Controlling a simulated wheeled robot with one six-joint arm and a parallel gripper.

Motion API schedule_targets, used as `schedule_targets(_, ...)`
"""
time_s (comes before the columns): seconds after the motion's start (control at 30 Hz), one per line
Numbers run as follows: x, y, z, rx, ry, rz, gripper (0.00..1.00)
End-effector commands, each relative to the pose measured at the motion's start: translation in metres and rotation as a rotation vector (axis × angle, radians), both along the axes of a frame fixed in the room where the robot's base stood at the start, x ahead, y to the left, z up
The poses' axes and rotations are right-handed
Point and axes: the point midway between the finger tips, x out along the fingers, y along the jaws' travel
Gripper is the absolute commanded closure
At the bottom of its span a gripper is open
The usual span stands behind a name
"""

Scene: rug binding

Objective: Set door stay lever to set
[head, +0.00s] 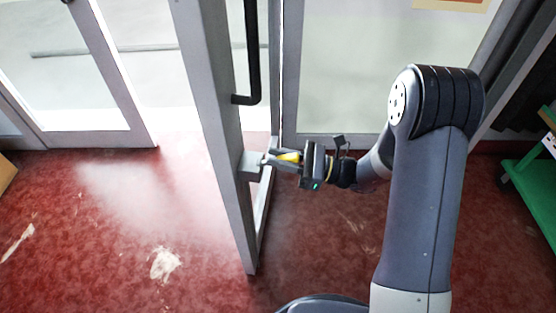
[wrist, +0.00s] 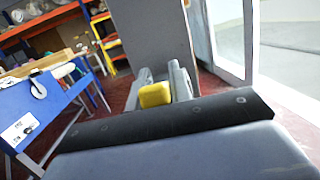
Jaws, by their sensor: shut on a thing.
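The door stay lever (head: 289,157) shows as a yellow piece between the fingers of my gripper (head: 272,160). It sits beside a small grey box (head: 249,166) on the edge of the open door (head: 215,90). My gripper is shut on the lever, with its fingertips close to the box. In the wrist view the yellow lever end (wrist: 154,95) shows between the two grey fingers. The fingers and the gripper body hide the rest of the lever, and its marked setting cannot be read.
A black pull handle (head: 251,60) is on the door above the box. A green cart (head: 535,185) stands at the far right. The wrist view shows a blue workbench (wrist: 45,108) and orange shelving (wrist: 40,25). The red floor left of the door is clear except for pale patches.

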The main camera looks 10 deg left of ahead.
Motion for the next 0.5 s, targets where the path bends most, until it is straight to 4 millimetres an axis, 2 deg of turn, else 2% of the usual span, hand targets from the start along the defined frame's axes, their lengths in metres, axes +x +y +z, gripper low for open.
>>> schedule_targets(0.03,-0.0003,-0.0005,-0.0064,0.026,0.005,0.002,1.0)
schedule_targets(0.43,0.0,-0.0022,-0.0039,0.069,0.007,0.0,1.0)
schedule_targets(0.47,0.0,-0.0022,-0.004,0.068,0.007,0.0,0.79)
schedule_targets(0.5,0.0,-0.0021,-0.0041,0.068,0.007,0.0,0.76)
